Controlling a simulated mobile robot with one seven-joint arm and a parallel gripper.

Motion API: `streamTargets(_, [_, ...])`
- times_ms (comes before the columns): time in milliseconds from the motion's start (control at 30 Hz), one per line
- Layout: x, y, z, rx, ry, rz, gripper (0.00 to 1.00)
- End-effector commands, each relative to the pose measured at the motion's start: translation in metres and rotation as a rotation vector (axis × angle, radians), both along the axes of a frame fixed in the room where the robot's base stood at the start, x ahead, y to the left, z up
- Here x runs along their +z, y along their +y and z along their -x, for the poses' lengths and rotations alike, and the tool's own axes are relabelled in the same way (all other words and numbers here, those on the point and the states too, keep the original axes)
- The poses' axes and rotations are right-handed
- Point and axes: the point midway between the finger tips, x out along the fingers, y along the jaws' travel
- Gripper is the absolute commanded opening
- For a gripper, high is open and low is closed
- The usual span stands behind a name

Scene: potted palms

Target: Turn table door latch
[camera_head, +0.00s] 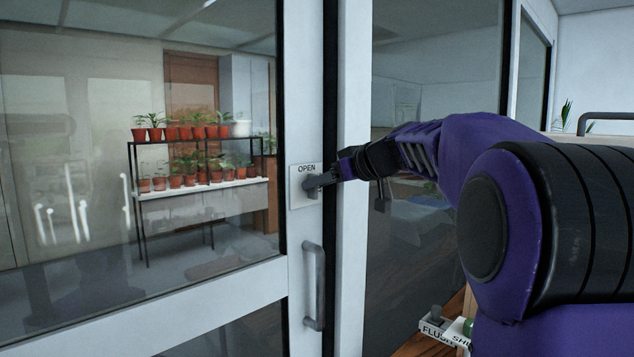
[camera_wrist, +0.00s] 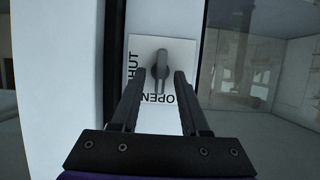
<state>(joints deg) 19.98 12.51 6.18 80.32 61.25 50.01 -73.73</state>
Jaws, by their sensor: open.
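The latch is a white square plate (camera_head: 296,197) on the pale door frame, with a grey lever (camera_head: 310,190) on it. In the head view the word OPEN is along the plate's top. In the wrist view the plate bears OPEN along the bottom and SHUT, partly hidden, up the left side; the lever (camera_wrist: 161,66) has its narrow arm towards OPEN. My gripper (camera_head: 322,181) is at the plate, reaching in from the right. In the wrist view my gripper (camera_wrist: 160,74) is open, with a finger on each side of the lever and visible gaps between.
A vertical grey handle (camera_head: 314,286) is below the latch. Behind the glass door, several potted plants stand on a black-framed shelf (camera_head: 190,190). A small white box marked FLUSH (camera_head: 436,333) is at the lower right, under my arm.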

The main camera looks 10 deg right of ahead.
Motion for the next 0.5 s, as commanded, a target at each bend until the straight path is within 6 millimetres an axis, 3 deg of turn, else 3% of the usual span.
streamTargets(367, [-0.002,0.0038,-0.0046,0.001,-0.001,0.0,0.45])
streamTargets(500, [-0.0021,0.0036,-0.0046,0.001,-0.001,0.0,0.2])
